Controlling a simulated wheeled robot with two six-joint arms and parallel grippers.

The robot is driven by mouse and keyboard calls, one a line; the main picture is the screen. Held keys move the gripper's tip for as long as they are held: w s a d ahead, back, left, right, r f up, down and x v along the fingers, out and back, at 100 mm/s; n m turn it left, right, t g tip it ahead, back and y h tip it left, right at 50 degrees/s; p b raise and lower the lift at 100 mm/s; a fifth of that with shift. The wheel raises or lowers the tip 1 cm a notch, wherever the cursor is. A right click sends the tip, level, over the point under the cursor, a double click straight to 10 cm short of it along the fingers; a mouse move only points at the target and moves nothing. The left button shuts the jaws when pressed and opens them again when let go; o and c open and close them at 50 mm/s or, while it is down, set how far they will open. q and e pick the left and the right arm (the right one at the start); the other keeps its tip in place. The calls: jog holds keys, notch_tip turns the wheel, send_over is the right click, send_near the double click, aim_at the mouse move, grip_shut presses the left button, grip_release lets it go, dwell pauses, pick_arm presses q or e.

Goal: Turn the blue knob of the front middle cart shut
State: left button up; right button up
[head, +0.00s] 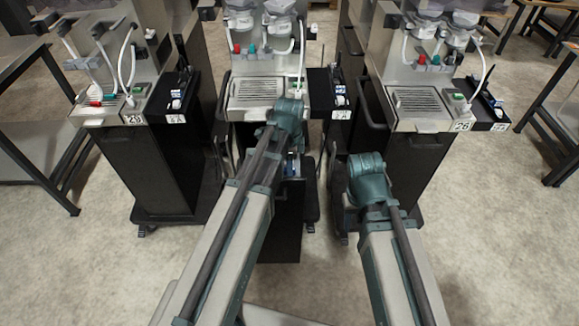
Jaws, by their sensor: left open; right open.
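The middle cart (255,92) stands ahead of me, with a grey dispenser on top and a slotted drip tray. I cannot make out a clearly blue knob there, nor how far any knob is turned. My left arm reaches up to the cart's front, its teal joint just below the drip tray. My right arm ends lower, to the right of this cart. No fingers of either gripper show; they are hidden behind or below the arms.
A left cart (150,160) and a right cart (410,165) flank the middle one, with narrow gaps between. Black side shelves (340,98) stick out beside the dispensers. Metal tables stand at the left and right edges.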

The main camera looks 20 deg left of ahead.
pick_arm(q)
jog(key=shift+r, duration=0.1)
notch_tip(320, 180, up, 14)
jog(key=p, duration=1.3)
jog(key=shift+f+p, duration=0.2)
jog(key=shift+p, duration=0.2)
jog(key=s+d+n+y, duration=0.1)
jog(key=s+d+n, duration=0.9)
jog(key=s, duration=0.4)
jog(key=shift+s+d+n, duration=0.15)
jog(key=shift+s+n, duration=0.05)
jog(key=shift+n, duration=0.4)
